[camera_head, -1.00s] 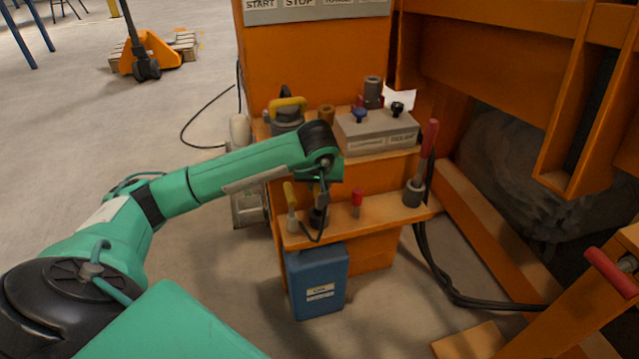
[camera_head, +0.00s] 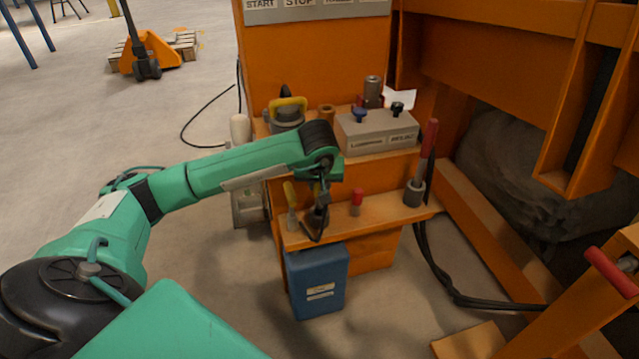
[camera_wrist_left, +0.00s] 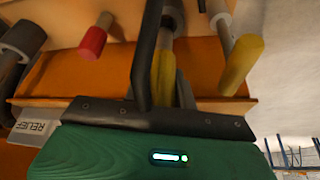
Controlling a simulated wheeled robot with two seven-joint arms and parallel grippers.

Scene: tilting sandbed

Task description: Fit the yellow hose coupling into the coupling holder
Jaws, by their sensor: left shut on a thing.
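My left gripper (camera_head: 318,222) is low over the lower orange shelf, between a yellow-handled piece and a red knob. In the left wrist view its dark fingers (camera_wrist_left: 163,75) are shut on a yellow piece (camera_wrist_left: 164,72), which looks like the yellow hose coupling. A grey cylinder (camera_wrist_left: 174,14) shows just beyond the yellow piece. It may be the coupling holder, and I cannot tell whether the two touch or fit together. In the head view the fingers and wrist mostly hide the held piece. My right gripper is not in view.
The yellow-handled piece (camera_head: 290,193) stands close left of the gripper, and the red knob (camera_head: 357,197) close right. A red lever (camera_head: 428,140) stands at the shelf's right end. A grey valve box (camera_head: 377,133) sits above; a blue can (camera_head: 318,283) stands below.

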